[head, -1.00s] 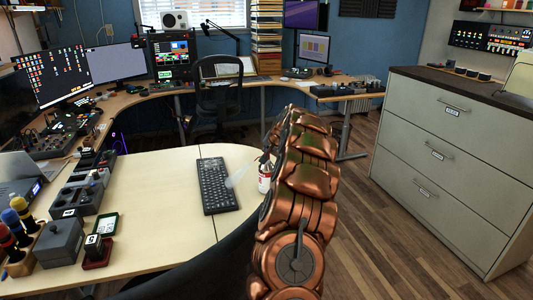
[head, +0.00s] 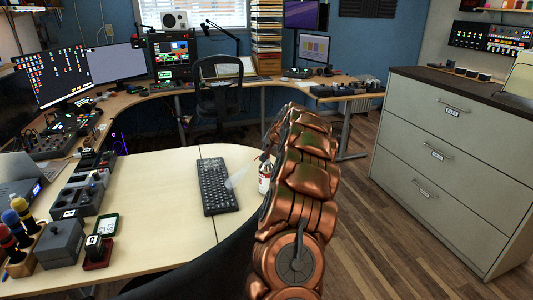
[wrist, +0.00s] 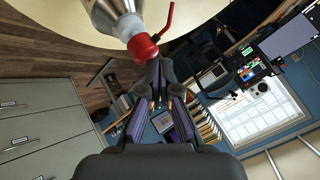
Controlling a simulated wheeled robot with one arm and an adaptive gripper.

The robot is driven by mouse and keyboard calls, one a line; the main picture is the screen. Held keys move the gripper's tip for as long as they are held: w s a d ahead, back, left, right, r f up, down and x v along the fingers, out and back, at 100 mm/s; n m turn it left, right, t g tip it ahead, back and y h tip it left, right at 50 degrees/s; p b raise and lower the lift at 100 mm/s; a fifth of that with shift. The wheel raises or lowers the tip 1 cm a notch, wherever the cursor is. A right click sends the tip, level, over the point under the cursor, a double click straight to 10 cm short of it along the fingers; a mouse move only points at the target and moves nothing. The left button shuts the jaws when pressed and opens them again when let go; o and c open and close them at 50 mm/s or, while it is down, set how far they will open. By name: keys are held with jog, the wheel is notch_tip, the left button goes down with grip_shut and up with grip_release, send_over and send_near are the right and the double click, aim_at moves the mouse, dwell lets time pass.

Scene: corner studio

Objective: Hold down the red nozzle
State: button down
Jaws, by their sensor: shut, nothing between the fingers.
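The red nozzle (wrist: 143,47) sits on top of a silver can (wrist: 112,14) in the wrist view, with a thin red tube bent off to one side. My gripper (wrist: 157,66) is shut and empty, its fingertips at the nozzle and seemingly touching it. In the head view the can (head: 265,178) stands on the desk, partly hidden by my arm, showing a white and red label. A pale, translucent plume (head: 238,178) runs from near the can's top toward the black keyboard (head: 216,187). My gripper is mostly hidden behind my arm there.
The can stands near the right edge of the pale desk (head: 165,185). Small devices and a tool holder (head: 22,262) crowd the desk's left side. A grey drawer cabinet (head: 440,150) stands at the right. An office chair (head: 218,90) stands behind the desk.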

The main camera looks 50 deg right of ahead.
jog(key=shift+r, duration=0.55)
jog(key=shift+r+p, duration=1.1)
jog(key=shift+r, duration=1.35)
